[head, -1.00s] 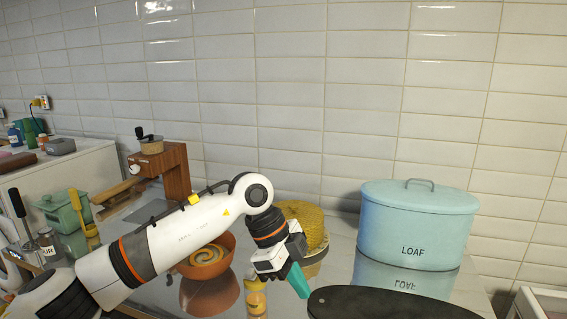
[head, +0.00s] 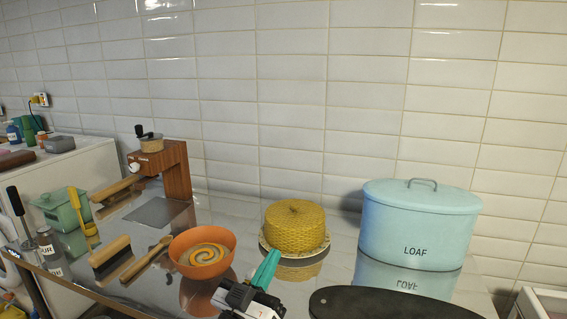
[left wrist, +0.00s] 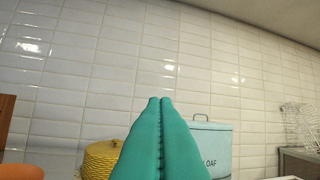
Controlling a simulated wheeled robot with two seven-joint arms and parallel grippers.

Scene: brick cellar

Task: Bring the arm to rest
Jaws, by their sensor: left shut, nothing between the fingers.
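My left gripper (head: 268,268) shows at the bottom middle of the head view, with teal fingers pointing up and away. It is shut and empty. In the left wrist view its closed teal fingers (left wrist: 161,105) fill the lower middle, pressed together. The gripper is in front of the yellow woven cake-shaped basket (head: 295,229) and right of the orange bowl (head: 203,255); I cannot tell whether it touches the counter. Most of my left arm is out of the head view. My right gripper is not in view.
A blue LOAF tin (head: 418,225) stands at the right, behind a dark board (head: 390,304). A wooden spoon (head: 146,260), a brush (head: 110,254) and a wooden grinder (head: 165,170) stand or lie to the left. A tiled wall (head: 300,100) closes the back.

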